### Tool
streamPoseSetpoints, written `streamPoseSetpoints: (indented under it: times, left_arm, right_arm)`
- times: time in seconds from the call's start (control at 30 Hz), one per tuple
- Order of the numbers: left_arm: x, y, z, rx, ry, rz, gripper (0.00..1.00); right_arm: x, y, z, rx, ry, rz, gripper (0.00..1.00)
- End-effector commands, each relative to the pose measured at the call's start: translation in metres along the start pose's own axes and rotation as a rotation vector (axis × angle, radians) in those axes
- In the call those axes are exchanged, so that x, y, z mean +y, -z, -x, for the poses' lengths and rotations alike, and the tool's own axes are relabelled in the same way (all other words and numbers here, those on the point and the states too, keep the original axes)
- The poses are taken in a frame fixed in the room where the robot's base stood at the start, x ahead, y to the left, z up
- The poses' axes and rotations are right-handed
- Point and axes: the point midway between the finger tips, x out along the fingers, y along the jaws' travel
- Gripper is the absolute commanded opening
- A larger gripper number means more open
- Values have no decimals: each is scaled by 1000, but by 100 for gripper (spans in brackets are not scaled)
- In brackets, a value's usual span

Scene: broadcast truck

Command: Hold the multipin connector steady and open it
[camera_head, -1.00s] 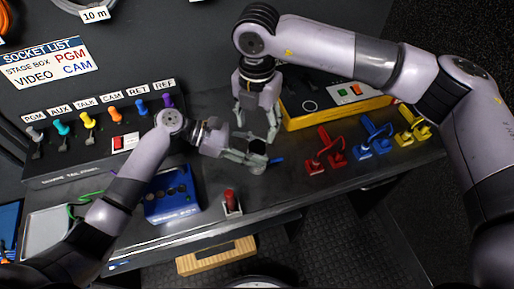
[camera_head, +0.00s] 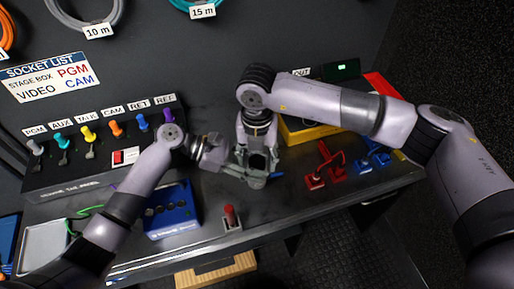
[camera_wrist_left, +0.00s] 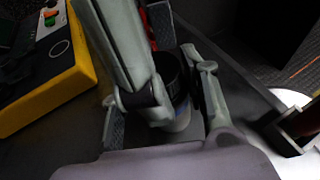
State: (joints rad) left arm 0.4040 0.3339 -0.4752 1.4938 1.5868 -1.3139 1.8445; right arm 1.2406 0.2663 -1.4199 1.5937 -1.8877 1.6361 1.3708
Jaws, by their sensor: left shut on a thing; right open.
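The multipin connector (camera_head: 258,163) is a short dark cylinder near the middle of the bench, partly hidden by fingers. In the left wrist view the connector (camera_wrist_left: 172,76) shows a black ribbed ring above a paler lower part. My left gripper (camera_head: 250,170) reaches in from the left and is shut on it. My right gripper (camera_head: 257,153) points down from above, open, with its fingers around or beside the connector's top. One right finger crosses the left wrist view in front of the connector. Whether the right fingers touch it I cannot tell.
A blue box (camera_head: 171,212) and a red-handled switch (camera_head: 230,217) stand near the front edge. Red (camera_head: 323,166) and blue (camera_head: 370,157) clamp-like pieces are on the right. A yellow box (camera_head: 300,129) lies behind my right gripper. Coloured plugs stand on the left panel.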

Motion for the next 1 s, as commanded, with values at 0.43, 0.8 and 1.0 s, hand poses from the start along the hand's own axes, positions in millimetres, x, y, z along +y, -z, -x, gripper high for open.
streamPoseSetpoints:
  times: [0.43,0.8,1.0]
  left_arm:
    - [0,0,0,1,-1,-1,0]
    - [0,0,0,1,-1,-1,0]
    - [0,0,0,1,-1,-1,0]
  right_arm:
    - [0,0,-4,0,0,0,47]
    - [0,0,-3,0,0,0,22]
    - [0,0,-3,0,0,-1,9]
